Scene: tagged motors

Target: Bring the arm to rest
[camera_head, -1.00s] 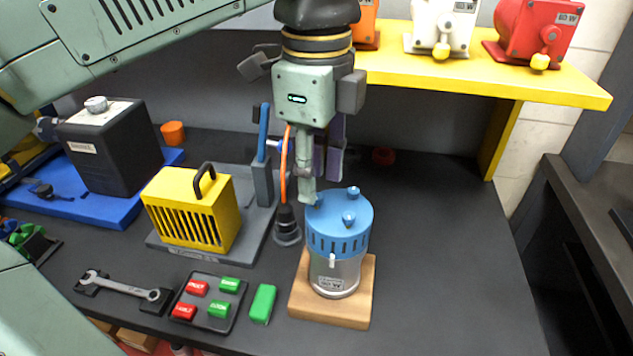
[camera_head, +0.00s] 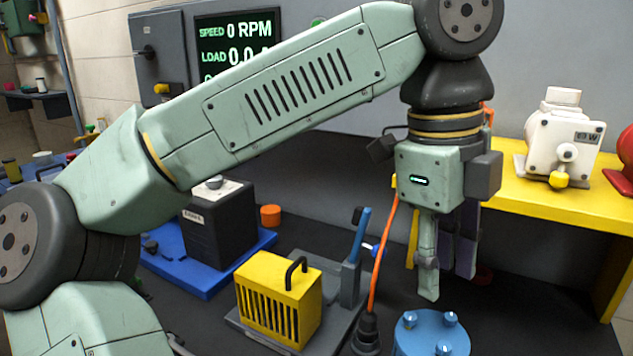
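My gripper (camera_head: 447,275) hangs from my arm, pointing down, above the blue-topped motor (camera_head: 432,333). A gap shows between the fingertips and the motor's top, so the two look apart. One light green finger shows in front, with dark finger parts behind it to the right. From this side I cannot tell how far the fingers are apart. Nothing is seen held in it. Only the blue top of the motor, with several small blue knobs, is in the picture; its lower part is cut off by the bottom edge.
A yellow slotted box (camera_head: 278,300) with a black handle and an orange cable (camera_head: 383,258) stand left of the motor. A black box (camera_head: 217,228) sits on a blue mat (camera_head: 180,270). A yellow shelf (camera_head: 510,200) at right bears a white motor (camera_head: 562,140) and a red one (camera_head: 625,160).

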